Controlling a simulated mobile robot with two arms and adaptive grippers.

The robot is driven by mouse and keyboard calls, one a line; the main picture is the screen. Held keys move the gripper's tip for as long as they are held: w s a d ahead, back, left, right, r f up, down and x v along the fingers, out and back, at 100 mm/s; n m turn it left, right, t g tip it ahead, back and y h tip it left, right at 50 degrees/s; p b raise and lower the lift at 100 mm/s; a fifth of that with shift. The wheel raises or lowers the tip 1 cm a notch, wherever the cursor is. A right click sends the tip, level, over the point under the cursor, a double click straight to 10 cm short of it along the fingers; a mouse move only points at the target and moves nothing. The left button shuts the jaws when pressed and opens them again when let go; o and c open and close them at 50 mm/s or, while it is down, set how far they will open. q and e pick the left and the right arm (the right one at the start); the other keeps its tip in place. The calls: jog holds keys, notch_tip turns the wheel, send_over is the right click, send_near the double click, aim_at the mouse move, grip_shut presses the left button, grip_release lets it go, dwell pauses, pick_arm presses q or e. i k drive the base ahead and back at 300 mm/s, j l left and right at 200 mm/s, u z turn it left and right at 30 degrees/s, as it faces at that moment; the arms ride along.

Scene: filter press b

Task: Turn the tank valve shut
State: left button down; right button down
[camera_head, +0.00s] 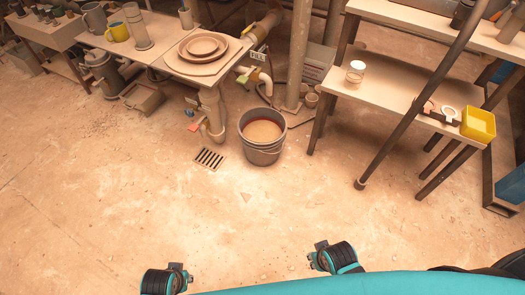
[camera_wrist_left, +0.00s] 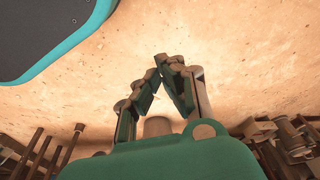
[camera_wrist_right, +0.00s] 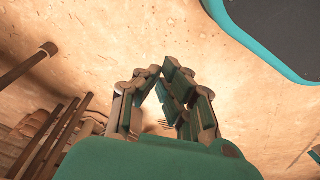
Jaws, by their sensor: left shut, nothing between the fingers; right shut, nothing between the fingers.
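A pipe with a small red handle (camera_head: 194,127) stands below the front table, left of the bucket. A second pipe fitting with a green and yellow handle (camera_head: 243,75) sits to the right of the table, near a small label plate. I cannot tell which is the tank valve. My left gripper (camera_wrist_left: 170,60) and my right gripper (camera_wrist_right: 162,70) are both shut and empty, fingertips together. In the head view both wrists are low at the front, above bare floor and far from the handles.
A grey bucket (camera_head: 264,150) with brownish contents stands near the pipes, beside a floor drain (camera_head: 209,158). The front table (camera_head: 160,65) holds stacked round plates. A bench with a yellow bin (camera_head: 478,124) and a slanted post is at right. The floor in front is clear.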

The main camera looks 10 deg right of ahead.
aim_at(249, 28)
jog(key=i+z, duration=0.1)
jog(key=i, duration=0.75)
jog(key=i+z, duration=0.1)
jog(key=i, duration=0.8)
jog(key=j, duration=0.05)
